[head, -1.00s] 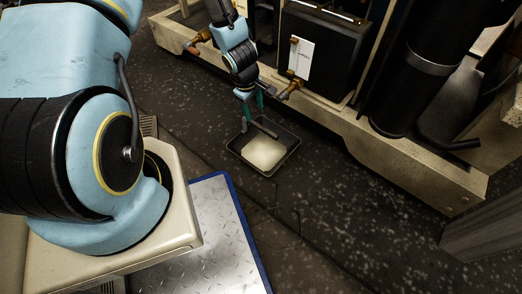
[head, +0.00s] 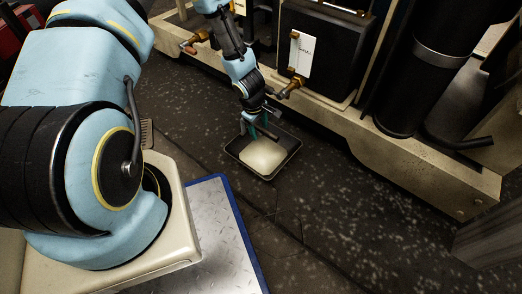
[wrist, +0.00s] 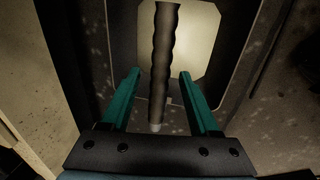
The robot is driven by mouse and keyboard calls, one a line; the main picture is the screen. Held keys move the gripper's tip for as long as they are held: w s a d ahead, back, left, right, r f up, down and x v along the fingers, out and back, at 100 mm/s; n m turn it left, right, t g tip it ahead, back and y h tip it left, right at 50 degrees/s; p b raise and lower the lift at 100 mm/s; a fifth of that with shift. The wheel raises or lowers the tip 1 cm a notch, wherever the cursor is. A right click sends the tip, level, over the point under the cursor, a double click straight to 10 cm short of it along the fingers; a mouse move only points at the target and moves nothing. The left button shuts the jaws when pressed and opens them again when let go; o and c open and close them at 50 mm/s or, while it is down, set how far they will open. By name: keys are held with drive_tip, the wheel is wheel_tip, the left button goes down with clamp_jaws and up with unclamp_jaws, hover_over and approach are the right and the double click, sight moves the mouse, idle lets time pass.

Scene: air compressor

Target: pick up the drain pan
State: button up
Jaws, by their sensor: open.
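The drain pan (head: 290,150) is a shallow black rectangular tray on the dark floor, with a pale cream area (head: 264,156) inside it. In the wrist view the pan (wrist: 228,70) lies below my gripper. A dark ribbed bar, which looks like the pan's handle (wrist: 164,45), runs between my two teal fingers. My gripper (head: 258,131) is over the pan's far left part, with its fingers pointing down. In the wrist view the gripper (wrist: 160,73) is open, one finger on each side of the bar, with gaps visible. The head view partly hides the bar behind the gripper.
The compressor's beige base rail (head: 410,160) runs behind the pan, with a brass valve (head: 291,87) above and close to my wrist. A blue-edged metal plate (head: 205,245) lies at the front left. The floor right of the pan is clear.

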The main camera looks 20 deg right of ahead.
drive_tip(key=shift+f, duration=0.2)
clamp_jaws()
idle(0.3)
drive_tip(key=shift+d, duration=0.1)
idle(0.9)
